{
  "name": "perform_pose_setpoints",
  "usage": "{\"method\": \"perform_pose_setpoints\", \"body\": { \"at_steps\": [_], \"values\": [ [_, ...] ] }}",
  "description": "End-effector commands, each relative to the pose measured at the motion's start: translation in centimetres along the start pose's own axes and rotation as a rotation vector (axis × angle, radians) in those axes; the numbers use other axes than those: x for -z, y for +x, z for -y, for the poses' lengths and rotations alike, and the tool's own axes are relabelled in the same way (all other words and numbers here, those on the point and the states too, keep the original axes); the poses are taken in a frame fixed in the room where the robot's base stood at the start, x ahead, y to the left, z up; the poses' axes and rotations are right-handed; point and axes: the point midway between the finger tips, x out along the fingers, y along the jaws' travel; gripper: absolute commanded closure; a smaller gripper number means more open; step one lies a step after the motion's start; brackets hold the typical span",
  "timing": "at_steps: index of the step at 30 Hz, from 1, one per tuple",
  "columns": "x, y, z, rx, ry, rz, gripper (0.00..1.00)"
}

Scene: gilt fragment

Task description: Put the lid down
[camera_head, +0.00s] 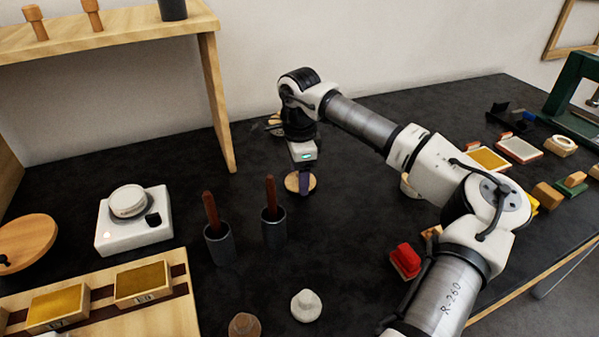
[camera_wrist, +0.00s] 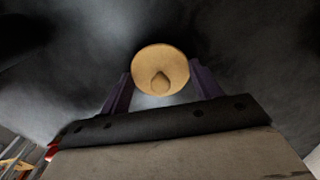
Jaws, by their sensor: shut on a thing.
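The lid is a round tan disc (camera_head: 291,182) with a small knob, seen low over the dark table near the middle of the head view. In the wrist view the lid (camera_wrist: 160,58) shows face-on, its knob toward the camera, between two purple fingers. My gripper (camera_head: 304,189) points down and is shut on the lid; one purple finger covers part of it in the head view. I cannot tell whether the lid touches the table or hangs just above it.
Two dark cups with brown handles (camera_head: 220,244) (camera_head: 274,226) stand front-left of the lid. A white scale (camera_head: 135,234) is further left. A white knobbed piece (camera_head: 306,306) is in front. A wooden shelf (camera_head: 218,105) stands behind left. Bare dark table surrounds the lid.

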Motion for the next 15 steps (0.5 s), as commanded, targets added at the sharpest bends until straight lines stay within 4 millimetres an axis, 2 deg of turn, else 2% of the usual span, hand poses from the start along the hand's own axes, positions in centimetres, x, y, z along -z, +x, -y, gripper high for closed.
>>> {"method": "perform_pose_setpoints", "body": {
  "at_steps": [2, 3, 7, 15],
  "values": [
    [0.01, 0.43, 0.00, 0.000, 0.000, 0.000, 0.58],
    [0.01, 0.25, 0.00, 0.000, 0.000, 0.000, 0.31],
    [0.01, 0.23, 0.00, 0.000, 0.000, 0.000, 0.15],
    [0.01, 0.14, 0.00, 0.000, 0.000, 0.000, 0.15]
  ]
}}
